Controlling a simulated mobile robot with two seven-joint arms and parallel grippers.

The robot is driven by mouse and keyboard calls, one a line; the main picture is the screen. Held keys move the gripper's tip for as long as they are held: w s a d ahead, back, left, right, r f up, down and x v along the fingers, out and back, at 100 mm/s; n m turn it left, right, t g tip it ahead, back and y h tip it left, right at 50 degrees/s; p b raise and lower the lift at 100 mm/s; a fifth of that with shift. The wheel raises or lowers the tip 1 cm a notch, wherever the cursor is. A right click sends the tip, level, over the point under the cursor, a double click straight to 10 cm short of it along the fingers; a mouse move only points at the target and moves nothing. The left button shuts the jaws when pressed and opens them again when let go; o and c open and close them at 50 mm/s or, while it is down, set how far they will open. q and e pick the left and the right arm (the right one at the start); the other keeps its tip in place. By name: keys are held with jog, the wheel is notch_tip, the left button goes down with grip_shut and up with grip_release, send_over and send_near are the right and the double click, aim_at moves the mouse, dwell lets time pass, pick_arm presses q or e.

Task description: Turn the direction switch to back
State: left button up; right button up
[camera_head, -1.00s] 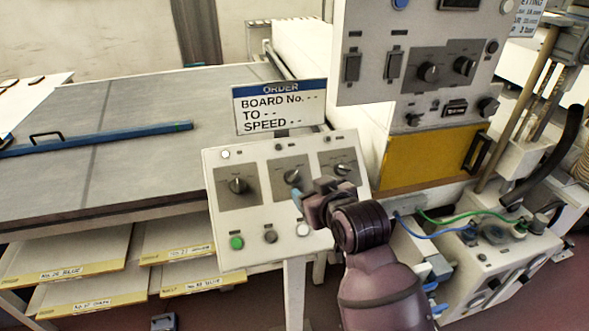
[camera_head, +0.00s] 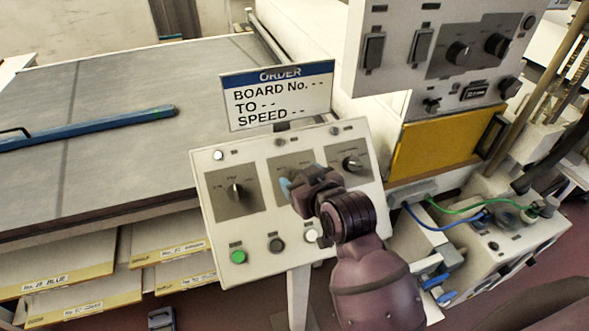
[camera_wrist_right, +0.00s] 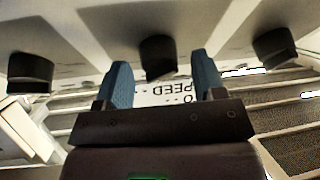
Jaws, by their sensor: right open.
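A sloped white control panel (camera_head: 213,240) carries three black rotary knobs on grey plates: a left knob (camera_head: 236,192), a middle knob (camera_wrist_right: 157,57) and a right knob (camera_head: 351,163). Their labels are too small to read, so I cannot tell which is the direction switch. My right gripper (camera_head: 299,181) is in front of the middle plate and hides its knob in the head view. In the right wrist view its blue fingers stand open on either side of the middle knob, seemingly without gripping it. My left gripper is out of view.
A green button (camera_head: 238,257), a dark button (camera_head: 276,245) and a white button (camera_head: 312,235) line the panel's lower edge. An order sign (camera_head: 278,97) stands behind the panel. A larger switch box (camera_head: 440,50) stands at upper right. A grey belt (camera_head: 120,85) lies left.

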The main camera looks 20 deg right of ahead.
jog(key=shift+w, duration=0.1)
jog(key=shift+c, duration=0.6)
jog(key=c, duration=0.8)
